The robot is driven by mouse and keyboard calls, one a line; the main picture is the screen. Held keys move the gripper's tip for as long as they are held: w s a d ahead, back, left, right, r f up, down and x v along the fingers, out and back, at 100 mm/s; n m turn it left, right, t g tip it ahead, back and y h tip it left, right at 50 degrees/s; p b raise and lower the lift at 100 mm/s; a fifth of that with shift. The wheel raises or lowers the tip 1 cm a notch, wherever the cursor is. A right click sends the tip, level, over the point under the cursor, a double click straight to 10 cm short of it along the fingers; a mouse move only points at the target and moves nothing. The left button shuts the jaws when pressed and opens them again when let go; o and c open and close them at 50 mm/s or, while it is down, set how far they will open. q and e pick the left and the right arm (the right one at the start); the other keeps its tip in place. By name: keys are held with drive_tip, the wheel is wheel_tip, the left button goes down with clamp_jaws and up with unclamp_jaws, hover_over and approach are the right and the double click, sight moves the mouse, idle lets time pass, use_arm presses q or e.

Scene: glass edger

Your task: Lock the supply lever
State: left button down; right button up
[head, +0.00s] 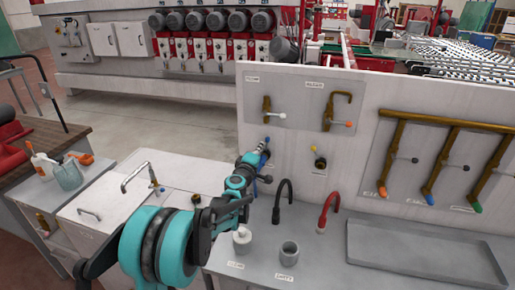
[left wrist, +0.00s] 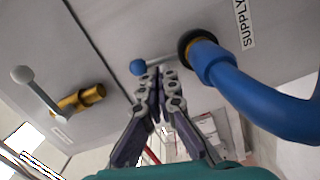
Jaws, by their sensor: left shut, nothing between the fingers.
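The supply lever is a grey rod with a blue ball knob (left wrist: 137,67), running sideways from a dark-collared brass valve (left wrist: 190,44) in the left wrist view. The SUPPLY label (left wrist: 243,23) sits beside the valve. My left gripper (left wrist: 160,78) is shut and empty. Its fingertips appear right at the rod, between knob and valve; whether they touch cannot be told. In the head view my left gripper (head: 260,154) is close to the upright panel and largely hides the valve. My right gripper is out of view.
A blue hose (left wrist: 265,100) leaves the valve close to the fingers' right. Another brass valve with a white-knobbed lever (left wrist: 22,74) is at the left.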

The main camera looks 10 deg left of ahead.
use_arm(q)
drive_tip(key=shift+d+m, duration=0.45)
drive_tip(key=shift+m, duration=0.55)
drive_tip(key=shift+d+m, duration=0.45)
drive_tip(key=shift+m, duration=0.55)
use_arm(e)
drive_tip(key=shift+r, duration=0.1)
use_arm(q)
drive_tip(key=shift+r, duration=0.1)
